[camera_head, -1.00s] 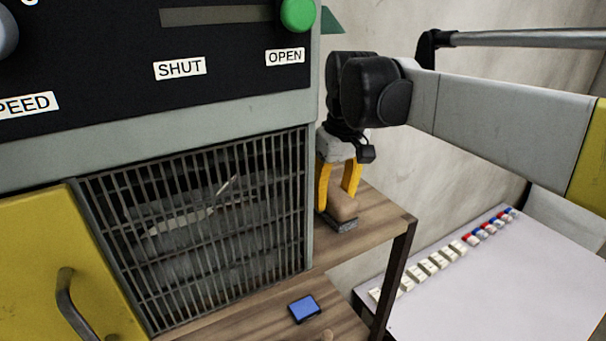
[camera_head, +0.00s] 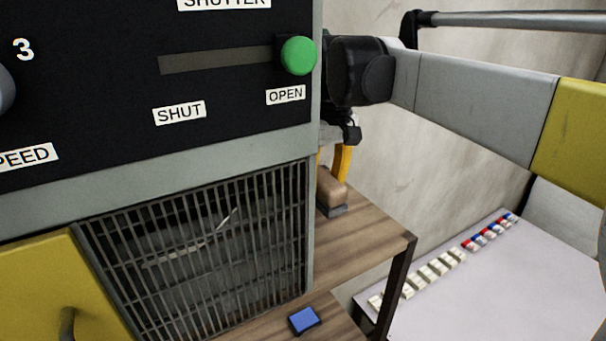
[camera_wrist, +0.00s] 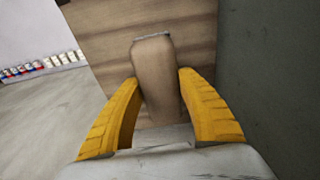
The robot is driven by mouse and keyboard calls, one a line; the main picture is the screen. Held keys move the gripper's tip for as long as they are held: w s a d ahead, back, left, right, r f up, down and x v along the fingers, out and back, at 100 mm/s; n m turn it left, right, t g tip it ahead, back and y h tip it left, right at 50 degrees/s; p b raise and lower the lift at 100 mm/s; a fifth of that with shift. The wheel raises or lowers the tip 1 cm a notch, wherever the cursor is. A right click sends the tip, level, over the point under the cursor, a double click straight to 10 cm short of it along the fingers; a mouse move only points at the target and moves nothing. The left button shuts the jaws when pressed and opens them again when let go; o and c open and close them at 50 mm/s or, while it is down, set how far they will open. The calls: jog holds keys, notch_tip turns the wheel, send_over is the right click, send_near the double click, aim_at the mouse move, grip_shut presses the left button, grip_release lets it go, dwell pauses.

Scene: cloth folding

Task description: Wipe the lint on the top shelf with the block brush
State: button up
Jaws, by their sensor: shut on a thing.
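The block brush (camera_head: 331,192) has a tan wooden body and a dark grey base. It is at the top shelf (camera_head: 367,233), a brown wooden board, close beside the grey machine in the head view. My gripper (camera_head: 334,168) is shut on the brush, its yellow fingers on either side of the body. The wrist view shows the brush (camera_wrist: 156,75) between the fingers over the wood. The machine's edge partly hides the gripper and the brush in the head view. I cannot make out any lint on the shelf. Whether the brush touches the board is hard to tell.
The grey machine (camera_head: 140,150) with a barred grille and a green knob (camera_head: 298,56) stands left of the shelf. A blue block (camera_head: 304,320) lies on a lower board. A pale table (camera_head: 500,285) with rows of small blocks is at right.

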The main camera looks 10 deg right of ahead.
jog(key=shift+w+r+p, duration=0.15)
jog(key=shift+r+p, duration=0.3)
jog(key=shift+r, duration=0.45)
jog(key=shift+s+r, duration=0.25)
jog(key=shift+r, duration=0.3)
jog(key=shift+w, duration=0.1)
jog(key=shift+w+f, duration=0.1)
